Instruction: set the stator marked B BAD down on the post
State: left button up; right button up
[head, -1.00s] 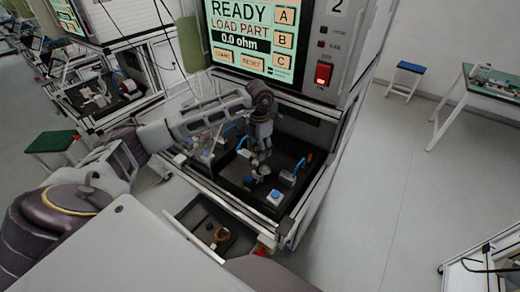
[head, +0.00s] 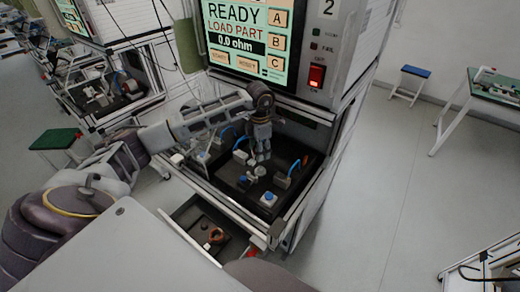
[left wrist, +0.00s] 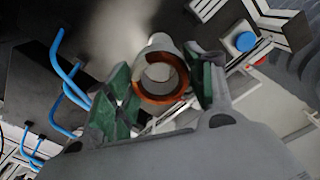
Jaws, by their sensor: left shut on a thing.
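My left gripper (head: 262,158) hangs over the black test bay of the station, pointing down. In the left wrist view its green-padded fingers (left wrist: 162,78) are shut on a stator, a ring with copper windings (left wrist: 162,98). A pale grey cylindrical part shows directly behind the copper ring; I cannot tell whether it is the stator's body or the post. The stator is too small to make out in the head view. Its marking is not readable. My right gripper is in neither view.
A blue button on a pale box (head: 268,199) stands near the bay's front right. An open drawer (head: 185,212) below holds another copper ring (head: 217,236). The screen (head: 247,35) reads READY, LOAD PART, 0.0 ohm.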

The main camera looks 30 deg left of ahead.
pick_arm(q)
jog(key=shift+m, duration=0.6)
jog(key=shift+f, duration=0.1)
jog(key=b, duration=0.2)
send_over(260, 168)
jog(key=shift+w+f, duration=0.1)
jog(key=shift+f, duration=2.15)
jog(key=shift+f+b, duration=1.6)
jog(key=shift+f, duration=0.15)
jog(key=o, duration=1.3)
jog(key=shift+o, duration=0.2)
jog(key=shift+r, duration=0.1)
